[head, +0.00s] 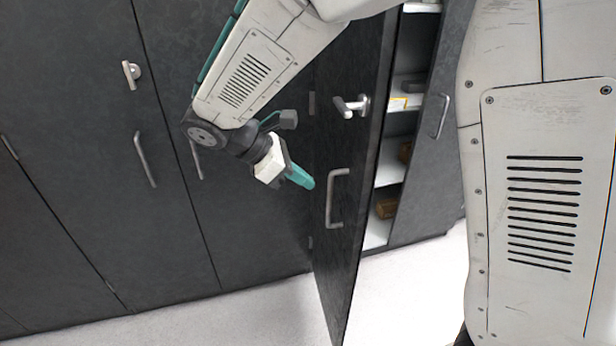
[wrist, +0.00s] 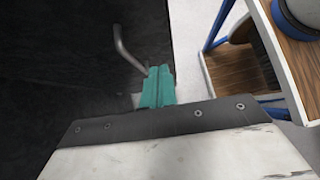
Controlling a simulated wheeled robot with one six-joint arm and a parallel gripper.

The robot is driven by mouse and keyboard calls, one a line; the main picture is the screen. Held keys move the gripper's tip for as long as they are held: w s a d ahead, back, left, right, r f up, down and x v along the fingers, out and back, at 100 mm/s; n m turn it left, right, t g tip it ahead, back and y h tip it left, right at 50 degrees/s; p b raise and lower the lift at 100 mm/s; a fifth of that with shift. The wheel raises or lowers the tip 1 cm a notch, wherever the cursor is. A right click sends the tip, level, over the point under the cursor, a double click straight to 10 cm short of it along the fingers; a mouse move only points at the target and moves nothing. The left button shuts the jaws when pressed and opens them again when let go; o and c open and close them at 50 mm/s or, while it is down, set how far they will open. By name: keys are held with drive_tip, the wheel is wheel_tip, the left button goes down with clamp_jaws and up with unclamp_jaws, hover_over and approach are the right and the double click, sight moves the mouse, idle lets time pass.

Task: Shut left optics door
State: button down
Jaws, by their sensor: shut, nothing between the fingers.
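The left optics door (head: 350,225) is a dark panel with a bar handle (head: 333,198) and a lever latch (head: 350,105). It stands swung out from the cabinet, handle face turned left, with shelves showing behind it. My gripper (head: 302,178), with teal fingers, is shut and empty on the handle side of the door, just left of the bar handle. In the wrist view the shut fingers (wrist: 158,88) lie before a dark panel with a metal handle (wrist: 128,50) close to their tips. I cannot tell whether they touch.
Open shelves (head: 390,165) hold a few small items. To their right is another dark door (head: 430,150) with a handle. More dark cabinet doors (head: 80,180) line the left. Pale floor (head: 400,290) is clear in front. The wrist view shows a blue-framed wooden cart (wrist: 240,75).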

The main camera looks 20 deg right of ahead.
drive_tip(key=x, duration=0.3)
drive_tip(key=d+r+x, duration=0.1)
drive_tip(key=x, duration=0.5)
drive_tip(key=shift+s+d+r, duration=0.1)
drive_tip(key=shift+d, duration=0.75)
